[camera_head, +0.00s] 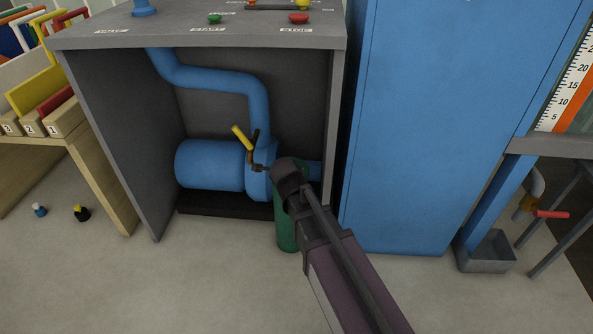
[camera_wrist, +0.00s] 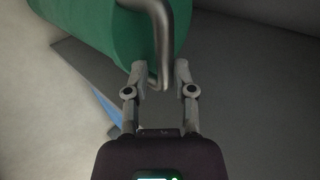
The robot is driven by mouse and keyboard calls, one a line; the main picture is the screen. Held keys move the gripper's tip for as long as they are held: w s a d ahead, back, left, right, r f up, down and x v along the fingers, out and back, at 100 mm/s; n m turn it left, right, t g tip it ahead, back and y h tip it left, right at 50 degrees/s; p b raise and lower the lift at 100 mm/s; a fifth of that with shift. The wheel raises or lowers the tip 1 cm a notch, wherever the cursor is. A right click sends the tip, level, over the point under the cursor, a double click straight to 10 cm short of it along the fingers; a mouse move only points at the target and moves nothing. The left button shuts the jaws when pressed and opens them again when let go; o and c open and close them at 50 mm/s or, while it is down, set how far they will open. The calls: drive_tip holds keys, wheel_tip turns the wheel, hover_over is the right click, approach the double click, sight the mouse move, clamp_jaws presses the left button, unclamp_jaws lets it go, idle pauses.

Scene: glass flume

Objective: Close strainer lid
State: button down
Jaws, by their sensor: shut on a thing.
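A green cylinder (camera_head: 286,232), which looks like the strainer body, stands upright beside the blue pump (camera_head: 212,165) inside the grey cabinet. It also shows in the wrist view (camera_wrist: 105,30), with a bent metal handle (camera_wrist: 162,42) running in front of it. My gripper (camera_wrist: 158,72) has its fingers on either side of the handle's lower end and is shut on it. In the head view my gripper (camera_head: 262,168) is at the top of the green cylinder, and my wrist and arm hide most of that top. I cannot tell how far the lid is open.
A yellow lever (camera_head: 242,137) stands up just left of my gripper, close to the blue pipe (camera_head: 258,110). The cabinet's right wall (camera_head: 335,120) and a tall blue panel (camera_head: 410,120) are to the right. The floor (camera_head: 210,285) in front is clear.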

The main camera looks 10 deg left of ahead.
drive_tip(key=shift+s+f, duration=0.3)
drive_tip(key=c, duration=0.8)
unclamp_jaws()
drive_tip(key=shift+o, duration=1)
drive_tip(key=shift+f, duration=0.15)
drive_tip(key=shift+w, duration=0.1)
drive_tip(key=shift+w, duration=0.1)
drive_tip(key=shift+r, duration=0.2)
drive_tip(key=shift+r, duration=0.1)
